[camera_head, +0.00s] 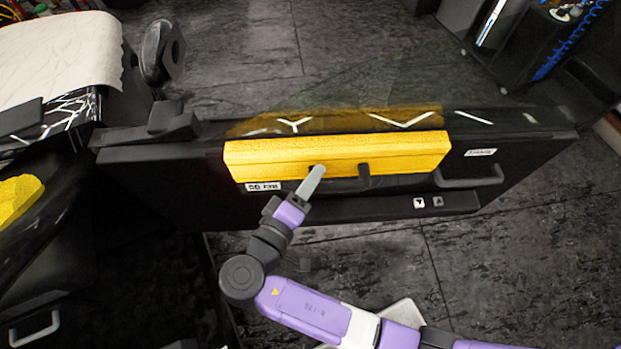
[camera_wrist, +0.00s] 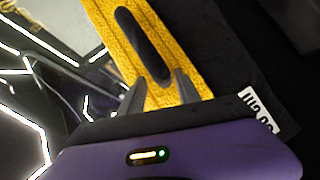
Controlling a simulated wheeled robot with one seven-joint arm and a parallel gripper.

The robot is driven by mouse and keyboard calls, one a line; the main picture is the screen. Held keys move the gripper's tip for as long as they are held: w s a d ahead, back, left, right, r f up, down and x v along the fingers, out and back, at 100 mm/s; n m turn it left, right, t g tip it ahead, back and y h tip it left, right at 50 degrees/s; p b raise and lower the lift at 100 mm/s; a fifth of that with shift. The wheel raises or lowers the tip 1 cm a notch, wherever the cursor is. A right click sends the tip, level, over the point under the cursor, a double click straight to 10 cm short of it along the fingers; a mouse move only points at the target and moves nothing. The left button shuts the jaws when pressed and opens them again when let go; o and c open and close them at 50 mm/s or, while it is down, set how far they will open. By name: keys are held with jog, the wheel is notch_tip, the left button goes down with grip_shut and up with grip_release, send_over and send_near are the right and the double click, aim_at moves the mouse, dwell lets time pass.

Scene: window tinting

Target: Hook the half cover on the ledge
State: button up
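The half cover (camera_head: 337,154) is a long yellow piece with a black handle (camera_head: 364,175) on its front. It lies along the top of the black door (camera_head: 520,180), at the window ledge (camera_head: 530,131). Whether it is hooked there cannot be told. My gripper (camera_head: 317,172) is at the front of the cover, near the handle's left end. In the wrist view, its two fingers (camera_wrist: 159,82) stand apart, with yellow cover (camera_wrist: 183,45) and the end of the dark handle showing between them. Contact with the handle is not clear.
The door has a pull handle (camera_head: 470,178) to the right of the cover and a button panel (camera_head: 430,203) below. Clear window glass (camera_head: 400,85) rises behind the cover. A side mirror (camera_head: 160,50) stands at the upper left.

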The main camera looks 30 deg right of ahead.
jog(key=b+v, duration=0.2)
jog(key=v, duration=0.5)
jog(key=shift+s+a, duration=0.3)
dwell(0.6)
